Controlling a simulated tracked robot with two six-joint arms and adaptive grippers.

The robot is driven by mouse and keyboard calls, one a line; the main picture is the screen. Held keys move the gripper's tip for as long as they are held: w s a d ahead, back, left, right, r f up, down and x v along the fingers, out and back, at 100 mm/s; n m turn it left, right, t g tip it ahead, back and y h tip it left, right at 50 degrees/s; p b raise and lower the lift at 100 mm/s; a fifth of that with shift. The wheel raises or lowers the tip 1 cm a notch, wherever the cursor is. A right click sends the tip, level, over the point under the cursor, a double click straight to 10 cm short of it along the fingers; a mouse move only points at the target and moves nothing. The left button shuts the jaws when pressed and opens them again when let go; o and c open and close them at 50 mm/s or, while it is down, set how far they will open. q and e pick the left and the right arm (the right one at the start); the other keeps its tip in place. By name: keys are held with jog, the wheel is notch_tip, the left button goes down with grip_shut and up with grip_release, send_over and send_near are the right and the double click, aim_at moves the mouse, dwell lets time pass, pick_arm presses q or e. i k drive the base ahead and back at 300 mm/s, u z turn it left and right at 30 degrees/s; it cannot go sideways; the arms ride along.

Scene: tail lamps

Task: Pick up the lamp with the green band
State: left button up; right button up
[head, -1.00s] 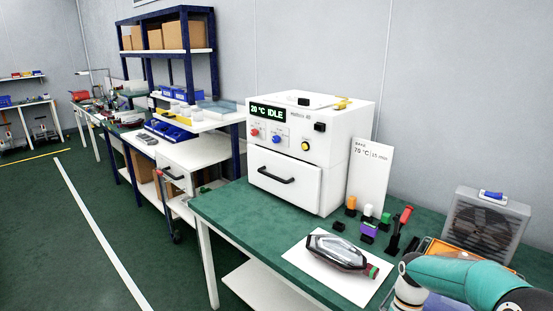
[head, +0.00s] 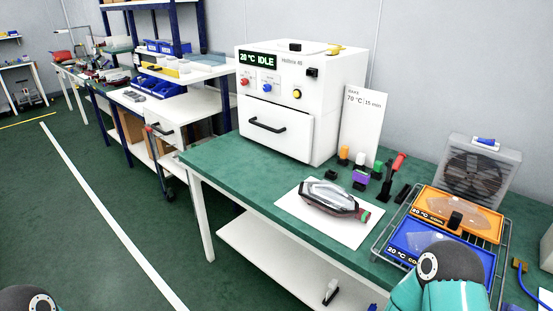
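A tail lamp (head: 328,197) with a clear and dark red body lies on a white sheet (head: 345,231) on the green bench top. A small green part shows at its right end, beside a red part. Whether this is a full band is too small to tell. Part of my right arm, teal with a dark round joint, rises at the bottom right in front of the blue tray. A dark round part of my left arm shows at the bottom left corner. Neither gripper's fingers can be seen.
A white oven (head: 298,104) reading "20 °C IDLE" stands behind the lamp, its drawer shut. An orange tray (head: 489,233) and a blue tray (head: 398,235) sit in a wire rack at right. A fan box (head: 472,170) and small coloured items stand behind. The bench's left part is clear.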

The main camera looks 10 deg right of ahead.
aim_at(328, 197)
jog(key=z, duration=0.4)
jog(key=i, duration=0.2)
jog(key=u, duration=2.4)
jog(key=k, duration=0.55)
jog(key=z, duration=0.85)
jog(key=k, duration=0.8)
jog(key=z, duration=0.85)
jog(key=i, duration=1.45)
jog(key=u, duration=0.55)
